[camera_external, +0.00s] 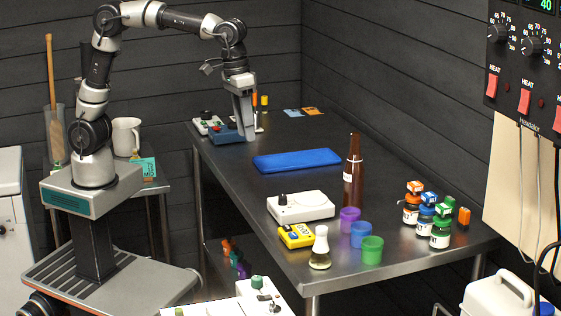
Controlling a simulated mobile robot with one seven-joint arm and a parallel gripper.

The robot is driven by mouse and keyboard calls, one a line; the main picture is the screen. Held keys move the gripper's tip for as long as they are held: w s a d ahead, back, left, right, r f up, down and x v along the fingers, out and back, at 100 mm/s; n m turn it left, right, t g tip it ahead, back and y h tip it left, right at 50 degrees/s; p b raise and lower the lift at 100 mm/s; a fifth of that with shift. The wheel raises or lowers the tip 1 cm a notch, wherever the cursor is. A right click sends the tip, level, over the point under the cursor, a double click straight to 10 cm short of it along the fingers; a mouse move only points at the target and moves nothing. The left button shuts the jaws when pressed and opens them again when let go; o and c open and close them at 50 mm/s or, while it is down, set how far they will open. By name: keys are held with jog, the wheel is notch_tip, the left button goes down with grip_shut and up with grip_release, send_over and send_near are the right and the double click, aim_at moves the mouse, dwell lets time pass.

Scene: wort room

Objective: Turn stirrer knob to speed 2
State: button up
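A low white device with a black knob (282,199), which looks like a stirrer (308,207), sits on the near half of the dark metal table. The knob's setting is too small to read. My gripper (245,138) points down over the far left end of the table, well away from this device. It is beside a small blue box (226,134) and partly in front of it. I cannot tell whether it touches the box or whether the fingers are open or shut.
A tall brown bottle (353,172) stands right of the white device. A yellow meter (296,236), a flask (320,248) and purple, blue (361,235) and green cups stand in front. A blue mat (297,161) lies farther back. Capped bottles (411,209) stand at right.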

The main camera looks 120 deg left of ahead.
aim_at(283, 196)
jog(key=w+a+f+n+g+p, duration=0.1)
jog(key=w+a+n+g+p, duration=0.1)
jog(key=w+a+n+p, duration=0.45)
jog(key=f+b, duration=0.1)
jog(key=f, duration=0.5)
jog(key=w+f+m+b, duration=0.1)
jog(key=f, duration=0.5)
jog(key=d+f+m+b, duration=0.1)
jog(key=f, duration=0.4)
jog(key=shift+w+d+f, duration=0.1)
jog(key=shift+w+f, duration=0.2)
jog(key=shift+f, duration=0.1)
grip_shut()
jog(key=shift+m, duration=0.25)
